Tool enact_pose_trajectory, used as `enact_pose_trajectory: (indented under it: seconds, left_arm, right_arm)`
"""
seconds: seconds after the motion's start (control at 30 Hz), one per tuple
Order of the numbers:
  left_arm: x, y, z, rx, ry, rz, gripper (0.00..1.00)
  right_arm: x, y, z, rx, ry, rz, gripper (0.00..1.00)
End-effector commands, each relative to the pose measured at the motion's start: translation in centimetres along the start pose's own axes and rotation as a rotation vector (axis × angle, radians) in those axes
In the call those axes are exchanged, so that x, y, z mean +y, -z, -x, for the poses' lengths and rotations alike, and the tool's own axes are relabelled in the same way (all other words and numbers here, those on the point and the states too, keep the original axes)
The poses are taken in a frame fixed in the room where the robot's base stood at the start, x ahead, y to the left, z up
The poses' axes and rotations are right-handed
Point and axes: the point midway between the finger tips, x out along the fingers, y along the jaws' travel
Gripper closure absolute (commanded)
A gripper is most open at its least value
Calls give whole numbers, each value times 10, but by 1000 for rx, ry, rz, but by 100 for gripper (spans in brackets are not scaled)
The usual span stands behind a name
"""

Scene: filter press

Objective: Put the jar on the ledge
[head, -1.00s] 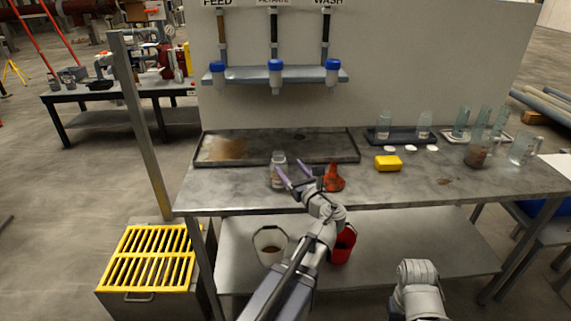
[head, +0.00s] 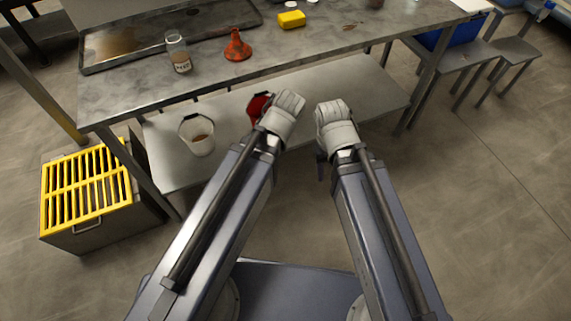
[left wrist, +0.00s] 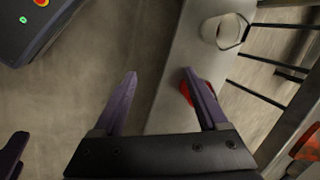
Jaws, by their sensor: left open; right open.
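The jar (head: 178,54) is clear glass with a white label and brownish contents at its base. It stands upright on the grey bench in front of the dark tray, left of the red funnel. Both grippers are well away from it, back over the floor in front of the bench. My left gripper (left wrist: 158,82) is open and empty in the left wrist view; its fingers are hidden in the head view. My right gripper (head: 321,167) is mostly hidden under its wrist; a dark fingertip shows. No ledge can be clearly made out in the current views.
A white bucket (head: 197,136) and a red bucket (head: 257,106) sit on the lower shelf (head: 330,88). A yellow-grated bin (head: 85,188) stands left.

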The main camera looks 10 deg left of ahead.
Motion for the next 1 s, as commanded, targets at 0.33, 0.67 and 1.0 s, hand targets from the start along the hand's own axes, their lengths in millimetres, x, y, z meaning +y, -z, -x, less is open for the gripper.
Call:
enact_pose_trajectory:
  seconds: [0.33, 0.67, 1.0]
  left_arm:
    - [93, -8, 21, -70, -307, 249, 24]
    - [92, -8, 24, -69, -308, 252, 24]
    - [67, -11, 84, -69, -307, 252, 24]
  right_arm:
    - [0, 0, 0, 0, 0, 0, 50]
    - [0, 0, 3, 0, 0, 0, 50]
    - [6, -4, 68, 0, 0, 0, 50]
